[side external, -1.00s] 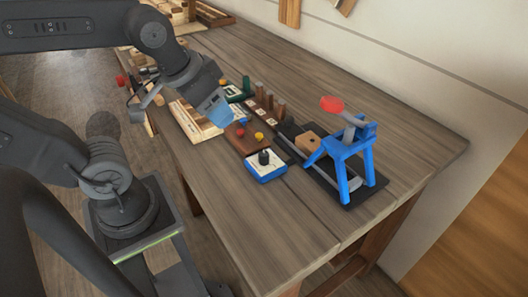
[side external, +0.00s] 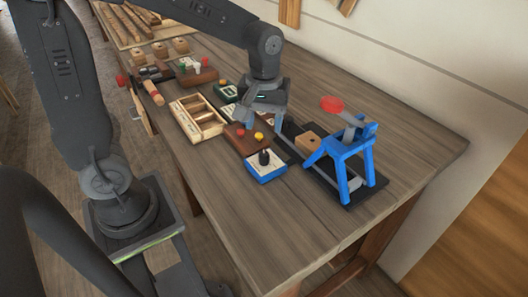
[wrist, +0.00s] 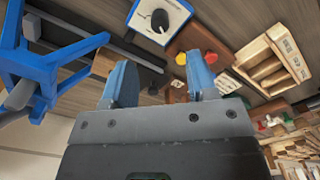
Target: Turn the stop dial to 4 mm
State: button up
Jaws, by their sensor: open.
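The stop dial is a black knob (side external: 264,157) on a blue box with a white top face (side external: 260,171), on the bench near its front edge. In the wrist view the knob (wrist: 160,20) and the scale marks around it on the white face (wrist: 141,11) show at the top; the numbers are too small to read. My gripper (side external: 262,118) is above the bench, behind the dial box and apart from it. In the wrist view my gripper (wrist: 160,85) has its two blue fingers spread with nothing between them.
A blue press frame with a red-knobbed lever (side external: 345,165) stands right of the dial. A brown block with red and yellow buttons (side external: 237,137) sits just behind the dial box. A wooden compartment tray (side external: 205,128) lies to the left. The bench right front is clear.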

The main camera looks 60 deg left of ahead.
aim_at(264, 153)
notch_tip(264, 153, down, 10)
jog(key=shift+r, duration=0.25)
jog(key=c, duration=0.9)
